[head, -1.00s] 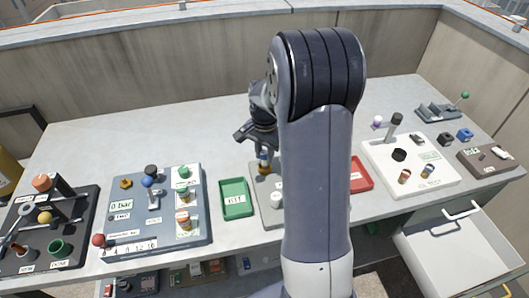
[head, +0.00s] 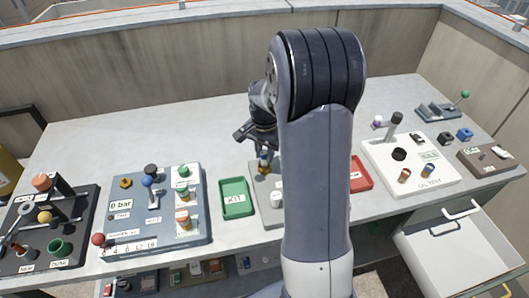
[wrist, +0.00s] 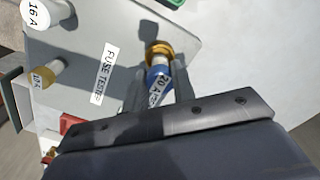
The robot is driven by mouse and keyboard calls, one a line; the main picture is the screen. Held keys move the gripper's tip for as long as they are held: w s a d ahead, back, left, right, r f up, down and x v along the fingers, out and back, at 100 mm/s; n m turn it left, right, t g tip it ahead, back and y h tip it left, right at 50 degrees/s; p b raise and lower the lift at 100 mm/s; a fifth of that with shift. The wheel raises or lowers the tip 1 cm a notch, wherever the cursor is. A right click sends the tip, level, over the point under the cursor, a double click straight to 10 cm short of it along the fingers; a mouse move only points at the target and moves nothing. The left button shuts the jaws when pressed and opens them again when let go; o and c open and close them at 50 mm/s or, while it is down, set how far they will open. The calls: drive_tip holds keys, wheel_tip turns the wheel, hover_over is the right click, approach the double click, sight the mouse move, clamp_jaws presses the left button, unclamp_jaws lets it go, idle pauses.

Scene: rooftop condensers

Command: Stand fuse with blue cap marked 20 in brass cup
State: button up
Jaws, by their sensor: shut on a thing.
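My gripper (wrist: 150,93) is shut on the fuse with the blue cap (wrist: 158,82), whose label reads 20 A. The brass cup (wrist: 159,50) is a gold ring on the grey fuse tester plate (wrist: 120,42). The fuse's far end is at the cup's mouth in the wrist view; I cannot tell how deep it sits. In the head view my gripper (head: 262,147) points down over the plate (head: 262,205), with the brass cup (head: 263,168) just below it. My arm hides the plate's right part.
A white-capped fuse marked 16 A (wrist: 45,12) and a yellow-capped fuse (wrist: 45,74) stand on the same plate. A green tray (head: 235,210) lies left of it, a red tray (head: 361,175) right. The counter behind is clear.

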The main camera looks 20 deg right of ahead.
drive_tip(key=shift+f+b, duration=0.75)
drive_tip(key=shift+f, duration=0.45)
drive_tip(key=o, duration=1)
drive_tip(key=shift+o, duration=0.2)
drive_tip(key=shift+r, duration=0.1)
wheel_tip(320, 180, up, 11)
drive_tip(key=shift+f, duration=0.15)
drive_tip(key=shift+f, duration=5.05)
drive_tip(key=shift+f, duration=0.1)
